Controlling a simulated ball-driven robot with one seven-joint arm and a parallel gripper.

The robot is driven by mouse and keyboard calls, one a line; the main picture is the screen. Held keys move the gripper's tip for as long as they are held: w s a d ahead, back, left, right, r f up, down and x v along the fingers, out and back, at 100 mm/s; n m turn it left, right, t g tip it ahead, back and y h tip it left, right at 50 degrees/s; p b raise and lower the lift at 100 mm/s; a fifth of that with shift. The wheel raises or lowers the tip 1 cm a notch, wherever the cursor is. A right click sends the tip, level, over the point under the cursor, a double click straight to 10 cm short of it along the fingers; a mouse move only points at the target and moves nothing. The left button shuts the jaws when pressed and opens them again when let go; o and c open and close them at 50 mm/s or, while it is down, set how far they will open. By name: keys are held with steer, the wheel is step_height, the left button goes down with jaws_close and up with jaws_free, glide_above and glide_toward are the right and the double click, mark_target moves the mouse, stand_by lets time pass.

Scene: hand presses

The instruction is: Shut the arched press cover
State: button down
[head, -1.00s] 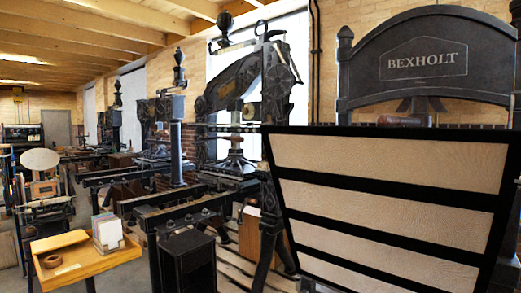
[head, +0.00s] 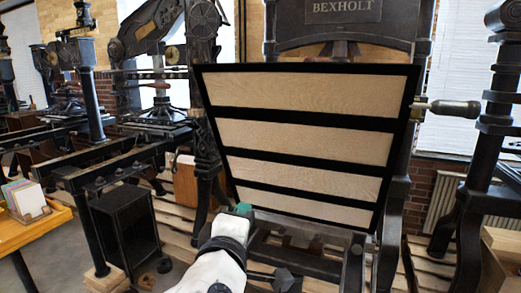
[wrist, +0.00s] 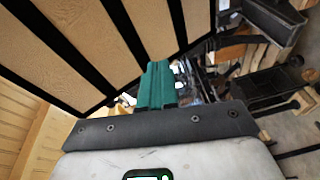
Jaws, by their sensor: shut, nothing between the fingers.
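The arched press (head: 345,32), with BEXHOLT on its black arch, stands in the middle of the head view. Its cover (head: 310,133), a black frame with several cream panels, is raised and leans steeply in front of the arch. My gripper (head: 243,208) is at the lower left of the cover, with green fingers shut and empty. In the wrist view the green fingers (wrist: 157,85) sit together beside the cover's panels (wrist: 90,40), which fill the upper left. I cannot tell whether they touch the cover. The press bed is partly hidden behind my arm.
A wooden-handled bar (head: 447,108) sticks out right of the cover. A black cabinet (head: 125,228) stands on the left, near a yellow wooden table (head: 28,238) with cards. Other presses (head: 158,100) stand behind left. A dark column (head: 490,150) stands at the right.

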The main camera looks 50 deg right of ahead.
steer(key=s+a+r+m+g+h, duration=0.1)
steer(key=s+a+r+h, duration=0.15)
steer(key=r, duration=0.65)
steer(key=s+a+r+g+h, duration=0.1)
steer(key=a+r+h, duration=0.25)
steer(key=r, duration=0.55)
steer(key=p, duration=0.4)
glide_toward(268, 75)
steer(key=x, duration=0.7)
steer(key=shift+f, duration=0.1)
